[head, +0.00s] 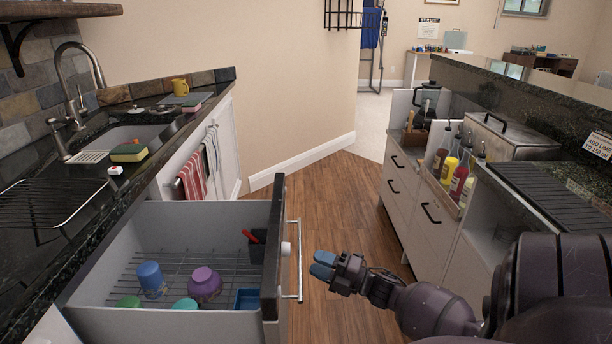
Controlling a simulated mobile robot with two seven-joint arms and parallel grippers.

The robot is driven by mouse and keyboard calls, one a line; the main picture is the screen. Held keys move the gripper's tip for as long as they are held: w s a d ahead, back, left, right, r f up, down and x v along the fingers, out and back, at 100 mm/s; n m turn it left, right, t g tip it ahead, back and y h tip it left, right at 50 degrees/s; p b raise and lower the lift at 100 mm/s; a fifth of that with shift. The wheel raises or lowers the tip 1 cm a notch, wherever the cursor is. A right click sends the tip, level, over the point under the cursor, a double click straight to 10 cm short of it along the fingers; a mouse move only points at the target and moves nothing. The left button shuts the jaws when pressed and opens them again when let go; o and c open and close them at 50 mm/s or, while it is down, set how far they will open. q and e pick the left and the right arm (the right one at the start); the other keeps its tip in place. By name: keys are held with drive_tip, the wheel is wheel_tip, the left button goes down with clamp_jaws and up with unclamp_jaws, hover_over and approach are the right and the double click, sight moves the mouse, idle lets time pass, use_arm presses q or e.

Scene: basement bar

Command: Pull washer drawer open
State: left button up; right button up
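The washer drawer (178,232) is pulled out from the counter at the lower left. Its wire rack holds a blue cup (150,277), a purple bowl (204,284), green and teal dishes, a small blue container and a dark holder with a red item. Its dark front panel (273,262) carries a vertical-looking metal bar handle (298,262) on the outer side. My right gripper (324,264) is just right of the handle, apart from it in the picture. I cannot tell whether its blue-tipped fingers are parted. My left gripper is not in view.
Left is a dark counter (60,235) with a sink (135,135), sponge (129,152) and towels (193,175). Right are white drawers (400,205) with bottles and a metal box (508,137). Wooden floor (330,195) lies clear between them.

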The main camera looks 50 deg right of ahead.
drive_tip(key=shift+v, duration=2.55)
